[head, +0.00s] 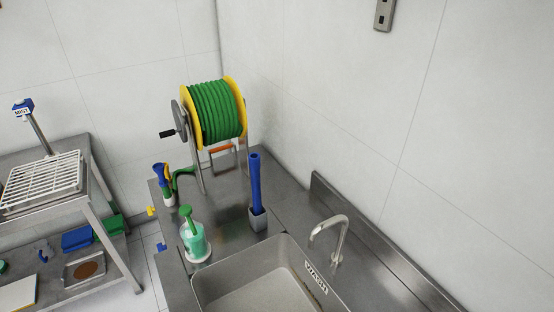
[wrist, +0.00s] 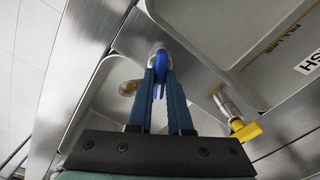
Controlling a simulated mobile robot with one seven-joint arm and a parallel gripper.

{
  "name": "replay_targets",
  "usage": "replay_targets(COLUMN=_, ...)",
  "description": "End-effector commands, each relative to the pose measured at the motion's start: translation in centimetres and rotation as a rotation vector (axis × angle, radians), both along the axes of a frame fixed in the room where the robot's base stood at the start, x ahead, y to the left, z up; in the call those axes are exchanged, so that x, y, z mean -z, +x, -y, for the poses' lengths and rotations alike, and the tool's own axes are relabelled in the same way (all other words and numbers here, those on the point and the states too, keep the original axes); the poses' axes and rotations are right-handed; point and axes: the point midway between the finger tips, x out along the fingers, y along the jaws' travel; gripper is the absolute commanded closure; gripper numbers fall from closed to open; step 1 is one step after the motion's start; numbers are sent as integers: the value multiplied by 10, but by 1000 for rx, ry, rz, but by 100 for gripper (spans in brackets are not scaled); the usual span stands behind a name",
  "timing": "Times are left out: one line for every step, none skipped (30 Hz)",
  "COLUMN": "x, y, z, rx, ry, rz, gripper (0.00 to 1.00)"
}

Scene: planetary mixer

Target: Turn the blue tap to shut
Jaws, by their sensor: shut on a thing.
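The blue tap (wrist: 158,60) shows in the wrist view at the upper middle, between the fingertips of my gripper (wrist: 160,76). My gripper is shut on its blue handle, and the fingers hide part of it. The tap's pale metal body shows just beyond the fingertips. I cannot tell how far the handle is turned. My gripper does not show in the head view.
The counter holds a hose reel (head: 217,112), a green pump bottle (head: 194,238), a blue upright tube (head: 255,180) and a sink (head: 262,283).

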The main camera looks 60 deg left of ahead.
Motion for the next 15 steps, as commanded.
replay_targets(x=-2, y=0, z=1, rx=64, ry=0, rz=-1, gripper=100)
replay_targets(x=-2, y=0, z=1, rx=103, ry=0, rz=-1, gripper=100)
replay_targets(x=-2, y=0, z=1, rx=150, ry=0, rz=-1, gripper=100)
replay_targets(x=-2, y=0, z=0, rx=181, ry=0, rz=-1, gripper=100)
replay_targets(x=-2, y=0, z=0, rx=208, ry=0, rz=-1, gripper=100)
replay_targets(x=-1, y=0, z=0, rx=237, ry=0, rz=-1, gripper=100)
replay_targets(x=-1, y=0, z=0, rx=254, ry=0, rz=-1, gripper=100)
replay_targets(x=-1, y=0, z=0, rx=265, ry=0, rz=-1, gripper=100)
replay_targets(x=0, y=0, z=0, rx=275, ry=0, rz=-1, gripper=100)
replay_targets(x=0, y=0, z=0, rx=278, ry=0, rz=0, gripper=100)
replay_targets(x=0, y=0, z=0, rx=278, ry=0, rz=0, gripper=100)
replay_targets(x=0, y=0, z=0, rx=278, ry=0, rz=0, gripper=100)
replay_targets(x=0, y=0, z=0, rx=277, ry=0, rz=0, gripper=100)
replay_targets(x=0, y=0, z=0, rx=277, ry=0, rz=0, gripper=100)
replay_targets(x=0, y=0, z=0, rx=276, ry=0, rz=0, gripper=100)
